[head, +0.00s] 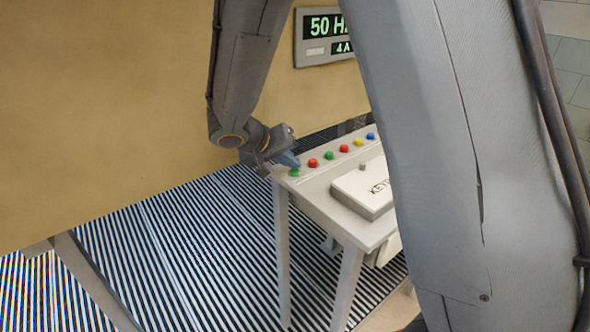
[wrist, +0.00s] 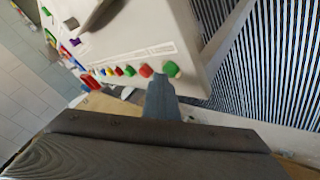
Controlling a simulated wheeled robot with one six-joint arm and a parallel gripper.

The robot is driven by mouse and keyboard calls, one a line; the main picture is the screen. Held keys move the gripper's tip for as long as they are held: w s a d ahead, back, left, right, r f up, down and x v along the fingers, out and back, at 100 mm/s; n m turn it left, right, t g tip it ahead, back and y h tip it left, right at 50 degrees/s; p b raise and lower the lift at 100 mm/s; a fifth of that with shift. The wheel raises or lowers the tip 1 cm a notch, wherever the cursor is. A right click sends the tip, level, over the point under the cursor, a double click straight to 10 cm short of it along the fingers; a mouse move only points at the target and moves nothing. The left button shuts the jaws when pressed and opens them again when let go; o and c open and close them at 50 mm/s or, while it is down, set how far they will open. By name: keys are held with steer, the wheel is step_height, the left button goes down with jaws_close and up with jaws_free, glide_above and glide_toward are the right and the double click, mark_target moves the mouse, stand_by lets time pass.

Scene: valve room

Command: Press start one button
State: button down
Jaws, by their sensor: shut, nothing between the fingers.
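A row of colored buttons runs along the edge of a pale console (head: 335,230). The end button is green (head: 294,173), and it also shows in the wrist view (wrist: 171,69). A red button (head: 312,162) is beside it, then another green one (head: 329,155). The labels are too small to read, so I cannot tell which is start one. My gripper (head: 290,160) is shut and empty, its tip close to the end green button. In the wrist view its blue-grey fingers (wrist: 160,98) point at the end green and red buttons. I cannot tell whether they touch.
A white box marked with partly hidden letters (head: 365,188) sits on the console. A display reading "50 H" (head: 322,27) hangs on the tan wall behind. The floor is striped grating (head: 200,240). My arm hides the console's right part.

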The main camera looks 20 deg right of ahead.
mark_target(292, 175)
stand_by(0.3)
steer(key=shift+r, duration=0.85)
steer(key=shift+r+p, duration=0.1)
steer(key=shift+p, duration=0.2)
step_height(292, 175, up, 5)
steer(key=shift+f+p, duration=0.1)
steer(key=shift+p, duration=0.9)
steer(key=s+d+f+g+y, duration=0.1)
steer(key=s, duration=0.2)
steer(key=s+d+f+g, duration=0.1)
steer(key=s+f, duration=0.1)
steer(key=s, duration=0.2)
steer(key=s+d+f+n+g+y, duration=0.1)
steer(key=s, duration=0.2)
steer(key=shift+s+f+y, duration=0.25)
steer(key=shift+y, duration=0.05)
steer(key=s+a+f+y, duration=0.1)
steer(key=s+y, duration=0.1)
steer(key=s, duration=0.4)
steer(key=s+a+f+n+g+y, duration=0.1)
steer(key=s+f+y, duration=0.1)
steer(key=s, duration=0.3)
steer(key=shift+s+y, duration=0.4)
steer(key=shift+y, duration=0.1)
